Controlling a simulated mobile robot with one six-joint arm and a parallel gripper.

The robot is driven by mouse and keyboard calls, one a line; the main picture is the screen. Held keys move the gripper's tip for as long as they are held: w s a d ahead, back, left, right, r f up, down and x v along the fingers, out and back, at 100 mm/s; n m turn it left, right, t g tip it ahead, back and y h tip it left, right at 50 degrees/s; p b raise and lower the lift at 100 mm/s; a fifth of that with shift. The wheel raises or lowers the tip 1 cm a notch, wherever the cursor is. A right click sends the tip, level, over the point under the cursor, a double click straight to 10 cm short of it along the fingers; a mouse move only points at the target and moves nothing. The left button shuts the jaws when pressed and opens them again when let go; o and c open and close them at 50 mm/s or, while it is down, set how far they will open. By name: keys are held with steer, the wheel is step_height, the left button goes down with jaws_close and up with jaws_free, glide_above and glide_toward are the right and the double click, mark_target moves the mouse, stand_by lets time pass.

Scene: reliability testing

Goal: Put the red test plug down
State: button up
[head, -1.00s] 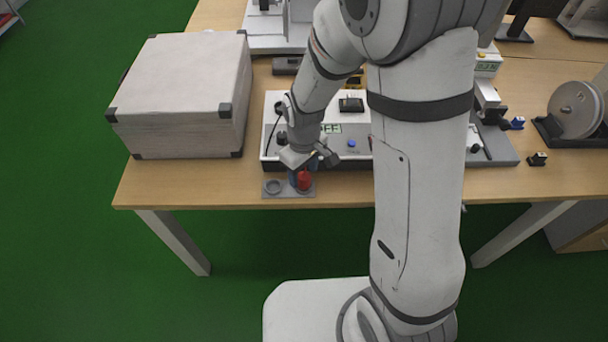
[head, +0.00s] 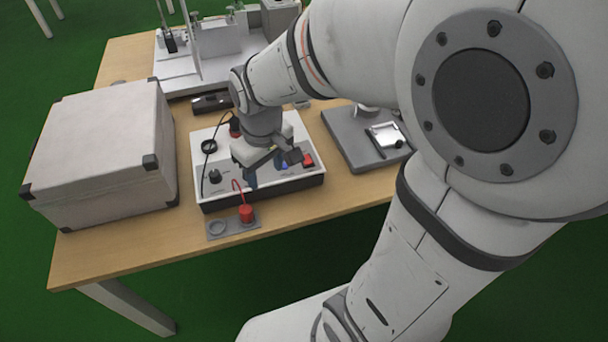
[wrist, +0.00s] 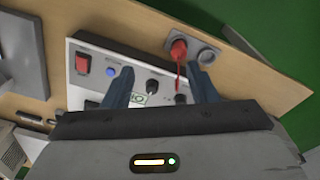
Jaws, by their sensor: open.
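The red test plug (head: 246,214) stands in the right-hand place of a small grey holder (head: 220,234) at the table's front edge. A red lead rises from it toward the white test box. The plug also shows at the top of the wrist view (wrist: 178,48), beside the holder's empty ring (wrist: 208,56). My gripper (head: 267,172) is open and empty, above the front part of the white test box (head: 213,130), behind the plug and apart from it. In the wrist view its blue-grey fingers (wrist: 160,75) are spread with nothing between them.
A large light case (head: 105,150) stands left of the test box. A grey device (head: 352,135) lies to the right, and white equipment (head: 215,38) stands behind. The table's front edge runs just before the holder. A red switch (head: 308,160) is on the box.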

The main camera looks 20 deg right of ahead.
steer(key=s+d+r+m+t, duration=0.1)
steer(key=s+d+r+m, duration=0.3)
steer(key=s, duration=0.4)
steer(key=shift+s+d+m+t, duration=0.25)
steer(key=shift+d+m, duration=0.35)
steer(key=shift+d, duration=0.6)
